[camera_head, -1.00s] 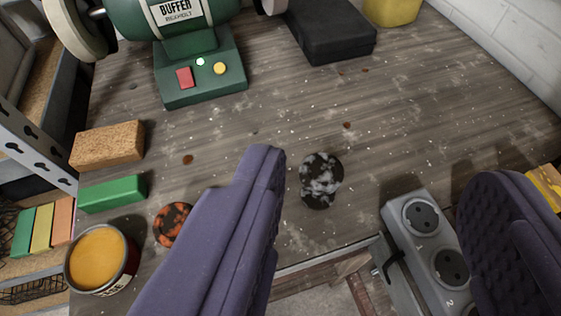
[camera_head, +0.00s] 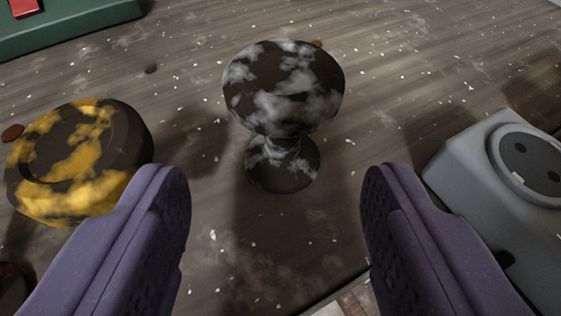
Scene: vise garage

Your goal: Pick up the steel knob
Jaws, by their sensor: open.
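The steel knob (camera_head: 284,88), mottled black and grey-white, is in the upper middle of the view. It has a wide round head and a narrow neck above a smaller round foot (camera_head: 282,165) on the bench. My gripper (camera_head: 276,180) is open and empty, its two purple padded fingers wide apart. The knob shows beyond the fingertips, roughly centred between them. The fingers appear apart from it.
A yellow and black knob (camera_head: 78,160) sits at left beside my left finger. A grey socket block (camera_head: 500,165) stands at right, close to my right finger. The green buffer base (camera_head: 70,25) is at top left. Bare worn bench lies around the knob; the bench edge shows at bottom.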

